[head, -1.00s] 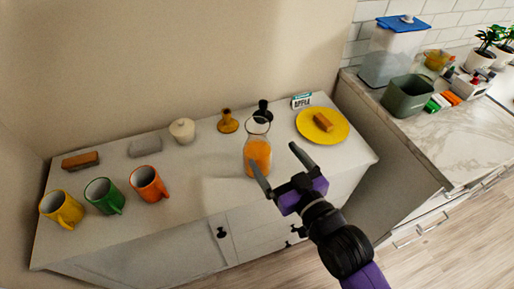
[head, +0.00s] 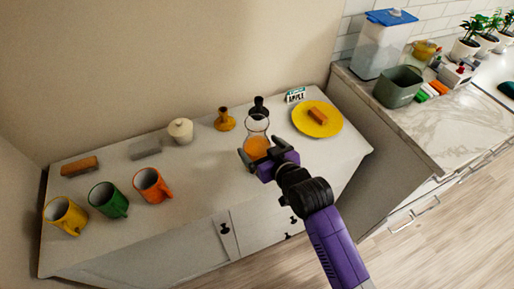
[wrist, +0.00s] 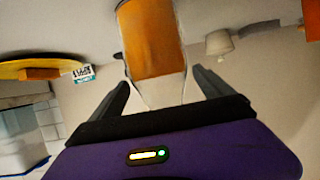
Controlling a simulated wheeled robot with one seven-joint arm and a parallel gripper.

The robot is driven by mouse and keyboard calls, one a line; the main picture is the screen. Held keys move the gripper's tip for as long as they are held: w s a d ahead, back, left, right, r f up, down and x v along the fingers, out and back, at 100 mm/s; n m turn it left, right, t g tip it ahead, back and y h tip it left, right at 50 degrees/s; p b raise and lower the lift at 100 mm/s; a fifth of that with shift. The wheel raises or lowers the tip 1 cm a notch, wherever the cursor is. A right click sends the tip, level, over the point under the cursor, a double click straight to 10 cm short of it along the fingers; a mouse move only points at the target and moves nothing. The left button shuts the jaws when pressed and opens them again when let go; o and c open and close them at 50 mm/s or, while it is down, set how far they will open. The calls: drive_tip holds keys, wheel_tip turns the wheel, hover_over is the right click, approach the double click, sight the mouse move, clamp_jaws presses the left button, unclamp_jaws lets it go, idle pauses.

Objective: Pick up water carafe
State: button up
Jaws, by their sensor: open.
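The water carafe (head: 257,125) is a clear glass vessel with orange contents, standing on the white cabinet top. Its lower part is partly hidden behind my gripper in the head view. In the wrist view the carafe (wrist: 152,45) appears upside down, with its orange body at the top and its clear neck pointing down. My gripper (head: 265,152) is open, right at the carafe in the head view. In the wrist view the fingers of my gripper (wrist: 165,85) lie to either side of the carafe's clear part. I cannot tell whether they touch it.
A yellow plate (head: 334,130) with an orange-brown block is right of the carafe. A dark bottle (head: 259,103), an amber bottle (head: 225,120) and a cream jar (head: 180,130) stand behind or left. An orange mug (head: 150,186) and two other mugs line the front left.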

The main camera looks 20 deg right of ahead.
drive_tip(key=shift+x, duration=1.2)
drive_tip(key=c, duration=1.9)
drive_tip(key=shift+r, duration=0.2)
clamp_jaws()
drive_tip(key=shift+r, duration=0.2)
wheel_tip(320, 180, up, 19)
drive_tip(key=shift+b, duration=0.35)
